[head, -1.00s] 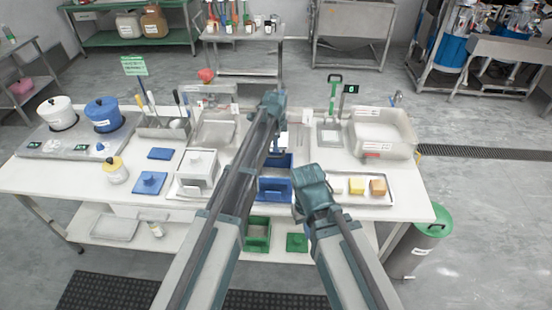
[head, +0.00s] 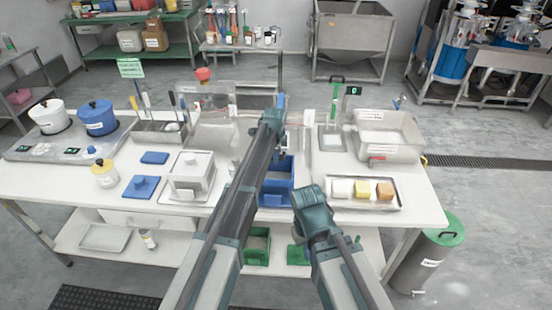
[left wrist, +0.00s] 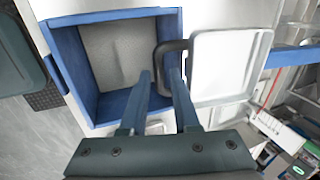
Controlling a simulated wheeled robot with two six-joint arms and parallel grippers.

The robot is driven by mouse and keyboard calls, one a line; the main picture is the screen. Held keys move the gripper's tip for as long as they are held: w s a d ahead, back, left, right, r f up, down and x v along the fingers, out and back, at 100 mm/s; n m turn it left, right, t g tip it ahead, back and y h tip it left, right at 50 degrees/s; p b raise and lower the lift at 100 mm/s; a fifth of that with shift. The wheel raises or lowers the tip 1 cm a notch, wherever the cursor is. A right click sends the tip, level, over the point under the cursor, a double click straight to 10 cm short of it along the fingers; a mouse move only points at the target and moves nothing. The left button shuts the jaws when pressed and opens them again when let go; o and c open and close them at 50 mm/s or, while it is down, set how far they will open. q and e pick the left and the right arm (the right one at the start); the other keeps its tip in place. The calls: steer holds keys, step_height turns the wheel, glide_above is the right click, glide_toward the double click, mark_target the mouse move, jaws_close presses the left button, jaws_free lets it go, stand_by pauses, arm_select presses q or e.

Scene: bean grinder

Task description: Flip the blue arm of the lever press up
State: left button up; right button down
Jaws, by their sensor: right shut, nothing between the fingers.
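In the left wrist view a blue bar (left wrist: 292,58) runs right from a white square plate (left wrist: 228,65), and a black bent handle (left wrist: 170,47) sticks out at the plate's left. My left gripper (left wrist: 161,78) is open, its two blue fingers apart, with the handle's end appearing between them; contact cannot be told. In the head view my left gripper (head: 273,120) is over the table's middle. My right gripper (head: 309,197) is shut and empty near the front edge.
A blue open bin (left wrist: 110,60) lies below and left of the fingers. A tray with several blocks (head: 364,206) is right of my right gripper. A white lidded box (head: 190,180) is left of my left arm. A grey basin (head: 388,150) stands at the back right.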

arm_select(q)
steer(key=shift+c, duration=0.2)
jaws_close()
stand_by(1.1)
